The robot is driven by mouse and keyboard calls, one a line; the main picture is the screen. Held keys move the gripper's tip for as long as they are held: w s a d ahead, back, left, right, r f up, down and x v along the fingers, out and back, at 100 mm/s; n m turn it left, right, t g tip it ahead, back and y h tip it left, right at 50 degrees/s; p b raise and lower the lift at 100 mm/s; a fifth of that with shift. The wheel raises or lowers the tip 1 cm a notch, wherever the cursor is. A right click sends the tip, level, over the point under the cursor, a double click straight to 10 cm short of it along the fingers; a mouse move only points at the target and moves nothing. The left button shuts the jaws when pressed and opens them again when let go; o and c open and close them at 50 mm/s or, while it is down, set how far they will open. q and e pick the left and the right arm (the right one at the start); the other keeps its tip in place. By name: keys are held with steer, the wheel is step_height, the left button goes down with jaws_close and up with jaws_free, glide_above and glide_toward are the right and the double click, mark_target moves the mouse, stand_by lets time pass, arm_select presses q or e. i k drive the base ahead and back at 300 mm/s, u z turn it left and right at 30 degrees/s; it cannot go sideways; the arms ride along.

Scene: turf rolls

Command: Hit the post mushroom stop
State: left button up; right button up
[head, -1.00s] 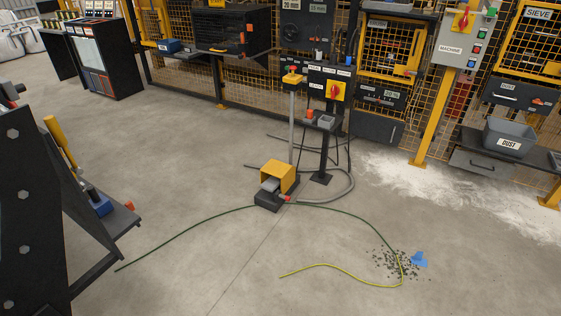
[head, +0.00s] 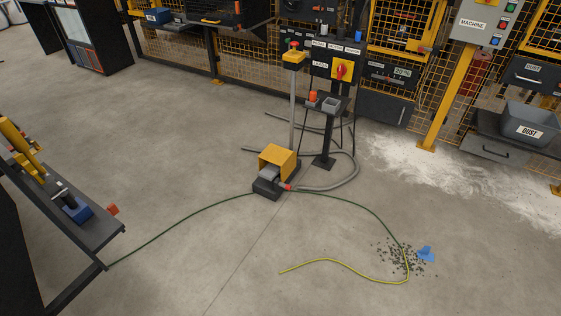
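The post mushroom stop is a small red button (head: 294,45) on a yellow box (head: 294,57). The box sits on top of a thin grey post (head: 292,105), just left of a dark control panel (head: 334,66). The post's foot is hidden behind a yellow-hooded foot pedal (head: 277,161). Neither of my grippers shows in the head view, so nothing of mine is seen near the stop.
Green (head: 190,222) and yellow (head: 345,268) cables, a grey hose (head: 345,178), dark debris (head: 398,259) and a blue scrap (head: 426,253) lie on the floor. A dark bench (head: 102,237) stands at left. Open concrete lies between.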

mark_target(295, 44)
steer(key=z, duration=0.45)
steer(key=k, duration=0.55)
steer(key=z, duration=0.9)
steer(key=i, duration=1.75)
steer(key=u, duration=0.65)
steer(key=i, duration=1.45)
steer(key=u, duration=1.6)
steer(key=i, duration=0.5)
steer(key=u, duration=0.45)
